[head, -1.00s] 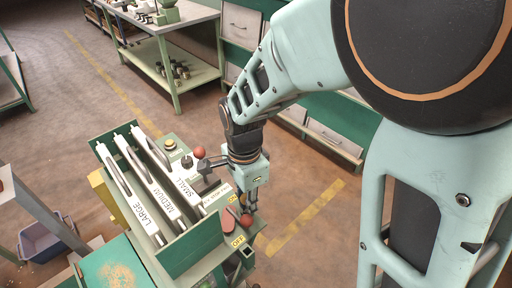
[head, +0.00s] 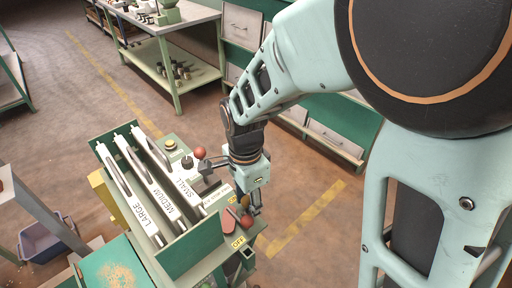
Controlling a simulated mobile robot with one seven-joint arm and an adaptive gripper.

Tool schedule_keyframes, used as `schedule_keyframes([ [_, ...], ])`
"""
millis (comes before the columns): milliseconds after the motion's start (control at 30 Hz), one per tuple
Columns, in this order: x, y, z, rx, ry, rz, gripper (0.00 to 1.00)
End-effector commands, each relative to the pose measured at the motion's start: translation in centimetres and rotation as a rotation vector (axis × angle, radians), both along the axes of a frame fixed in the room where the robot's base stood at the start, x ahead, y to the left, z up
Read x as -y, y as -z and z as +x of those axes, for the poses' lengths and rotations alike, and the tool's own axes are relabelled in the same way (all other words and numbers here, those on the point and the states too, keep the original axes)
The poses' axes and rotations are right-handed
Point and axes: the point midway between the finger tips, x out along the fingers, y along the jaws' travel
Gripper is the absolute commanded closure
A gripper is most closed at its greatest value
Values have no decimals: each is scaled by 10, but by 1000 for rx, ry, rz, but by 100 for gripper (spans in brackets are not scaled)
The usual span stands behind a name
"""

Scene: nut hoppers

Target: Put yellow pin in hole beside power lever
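The machine's power lever ends in a red ball (head: 246,222), on the right side near the yellow OFF label (head: 238,242). My gripper (head: 256,210) points down just behind and to the right of that red ball. Its fingers are small and dark here, and I cannot tell whether they are open or shut. A small brownish-yellow piece (head: 245,202) shows just left of the fingers. I cannot tell whether it is the yellow pin or whether the gripper touches it. I cannot make out the hole beside the lever.
The machine's white chutes (head: 163,187) read LARGE, MEDIUM and SMALL. A second red ball (head: 200,153) stands behind, left of my wrist. A green panel (head: 190,252) forms the front. A workbench (head: 165,45) stands at the back. The floor right of the machine is clear.

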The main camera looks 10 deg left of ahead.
Motion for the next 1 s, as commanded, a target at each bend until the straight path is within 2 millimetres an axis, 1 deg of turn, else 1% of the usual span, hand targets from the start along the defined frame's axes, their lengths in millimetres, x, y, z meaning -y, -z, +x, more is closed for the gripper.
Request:
schedule_keyframes([
  [167,-2,-27,0,3,0,6,59],
  [400,-2,-79,2,5,1,5,59],
  [500,-1,-96,2,3,0,4,59],
  [600,-1,-108,2,4,0,3,59],
  [733,-1,-116,1,2,0,2,59],
  [1000,-1,-118,1,2,0,1,59],
])
